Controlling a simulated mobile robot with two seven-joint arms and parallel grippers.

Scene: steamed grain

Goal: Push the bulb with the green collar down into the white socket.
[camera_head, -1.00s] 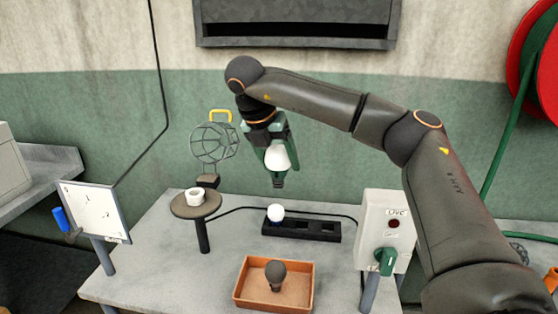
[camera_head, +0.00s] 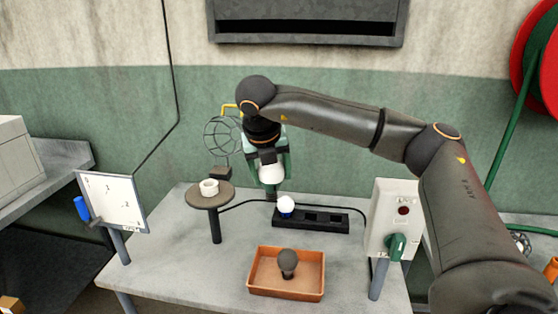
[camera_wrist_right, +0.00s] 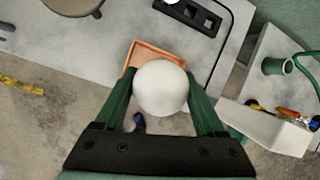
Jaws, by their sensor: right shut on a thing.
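A white bulb (camera_head: 271,173) is held between the green fingers of my right gripper (camera_head: 270,180), above the table and to the right of the stand. Its collar is hidden, so I cannot see its colour. The bulb (camera_wrist_right: 160,88) also fills the space between the right gripper's fingers (camera_wrist_right: 163,80) in the wrist view. The white socket (camera_head: 209,190) sits on a round brown stand (camera_head: 209,199), with nothing in it that I can see. My left gripper is out of view.
A wire cage (camera_head: 222,136) with a yellow handle stands behind the socket. A black rack (camera_head: 322,219) holds a white bulb with a blue collar (camera_head: 286,205). An orange tray (camera_head: 258,288) holds a dark bulb (camera_head: 288,262). A switch box (camera_head: 393,215) stands at right.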

